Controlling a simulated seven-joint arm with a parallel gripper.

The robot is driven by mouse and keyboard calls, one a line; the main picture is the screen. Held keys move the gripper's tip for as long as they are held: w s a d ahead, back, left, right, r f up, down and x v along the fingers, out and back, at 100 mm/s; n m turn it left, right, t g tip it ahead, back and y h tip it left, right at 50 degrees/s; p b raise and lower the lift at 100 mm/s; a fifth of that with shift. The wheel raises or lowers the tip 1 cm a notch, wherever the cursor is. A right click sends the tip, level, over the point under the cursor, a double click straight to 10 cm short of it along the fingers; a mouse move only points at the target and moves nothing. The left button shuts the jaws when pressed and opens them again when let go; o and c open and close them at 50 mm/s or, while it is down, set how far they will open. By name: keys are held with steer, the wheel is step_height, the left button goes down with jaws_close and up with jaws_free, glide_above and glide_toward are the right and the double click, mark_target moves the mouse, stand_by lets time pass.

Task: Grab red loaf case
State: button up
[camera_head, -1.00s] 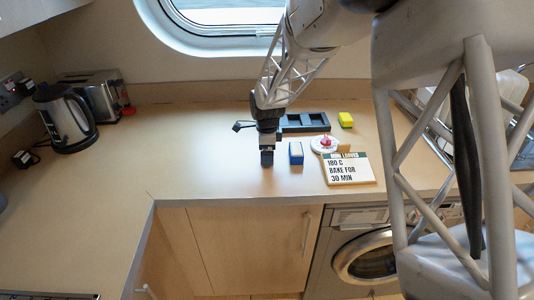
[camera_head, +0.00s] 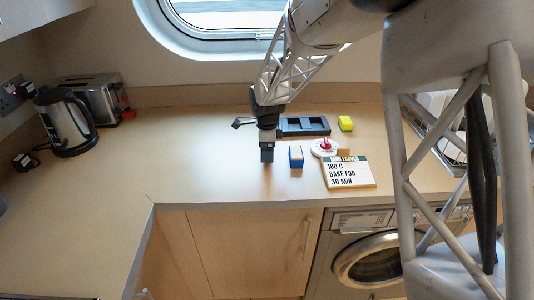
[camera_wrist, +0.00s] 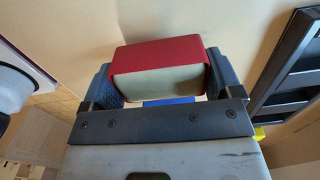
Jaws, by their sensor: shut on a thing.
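The red loaf case (camera_wrist: 155,50), a red box with a pale face, sits between my two fingers in the wrist view. My gripper (camera_wrist: 158,82) is shut on it, one finger at each side. In the head view my gripper (camera_head: 267,155) points down over the counter, left of the blue case. The red case cannot be made out there. I cannot tell whether it touches the counter.
A blue case (camera_head: 296,156) with a pale top stands close to the right. Behind are a black compartment tray (camera_head: 304,133) and a yellow block (camera_head: 345,123).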

steer(key=s+d, duration=0.1)
steer(key=s, duration=0.4)
steer(key=s+d+r, duration=0.1)
steer(key=s, duration=0.4)
steer(key=s+d+r, duration=0.1)
steer(key=s, duration=0.4)
steer(key=shift+s+d+r, duration=0.1)
steer(key=shift+s+r, duration=0.15)
steer(key=shift+s, duration=0.1)
